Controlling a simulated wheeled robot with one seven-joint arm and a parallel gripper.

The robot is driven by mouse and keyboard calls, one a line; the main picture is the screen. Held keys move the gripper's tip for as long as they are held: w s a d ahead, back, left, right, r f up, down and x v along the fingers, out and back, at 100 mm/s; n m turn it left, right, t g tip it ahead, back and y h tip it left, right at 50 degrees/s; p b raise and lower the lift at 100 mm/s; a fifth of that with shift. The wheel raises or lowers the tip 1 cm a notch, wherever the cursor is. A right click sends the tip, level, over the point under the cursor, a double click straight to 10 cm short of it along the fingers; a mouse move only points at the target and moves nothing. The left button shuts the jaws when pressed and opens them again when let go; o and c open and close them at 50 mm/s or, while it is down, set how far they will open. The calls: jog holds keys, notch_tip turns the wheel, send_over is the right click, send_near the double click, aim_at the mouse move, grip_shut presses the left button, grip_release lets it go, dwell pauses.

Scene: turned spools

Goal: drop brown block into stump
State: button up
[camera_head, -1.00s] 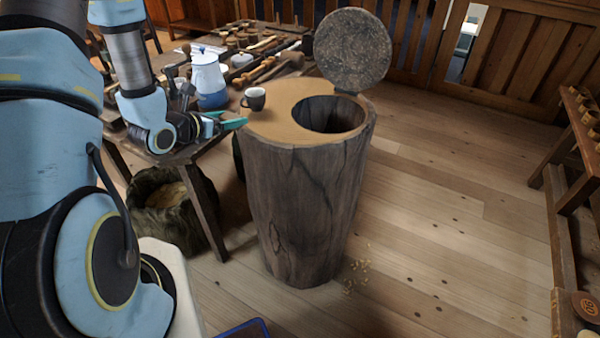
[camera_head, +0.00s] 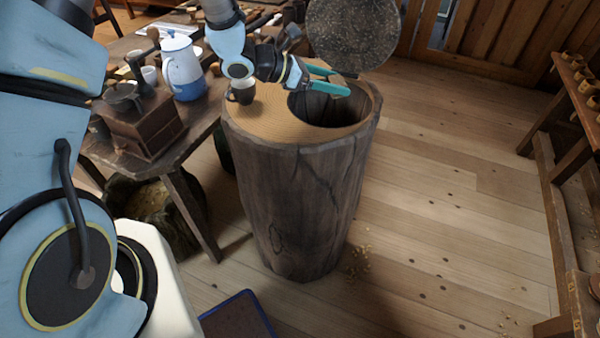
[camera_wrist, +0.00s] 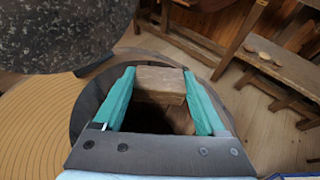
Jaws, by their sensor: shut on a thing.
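The stump (camera_head: 295,190) is a tall dark wooden block with a tan top and a round opening on its right side. Its speckled round lid (camera_head: 350,35) stands raised at the back of the opening. My gripper (camera_head: 340,84), with teal fingers, is over the opening. In the wrist view my gripper (camera_wrist: 160,95) is shut on the brown block (camera_wrist: 160,84), held between the fingertips with the dark hole beneath and around it. In the head view the block is mostly hidden by the fingers.
A dark mug (camera_head: 242,91) stands on the stump's top, left of the opening, just below my wrist. A table (camera_head: 190,125) with a blue and white pot (camera_head: 181,70) and a coffee grinder (camera_head: 140,120) is at left. Floor (camera_head: 450,210) at right is clear.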

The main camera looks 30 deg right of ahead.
notch_tip(320, 180, down, 4)
jog(key=shift+f+b, duration=0.25)
jog(key=shift+b, duration=0.75)
jog(key=o, duration=1.3)
jog(key=shift+c, duration=0.2)
jog(key=b+v, duration=0.2)
jog(key=v, duration=0.9)
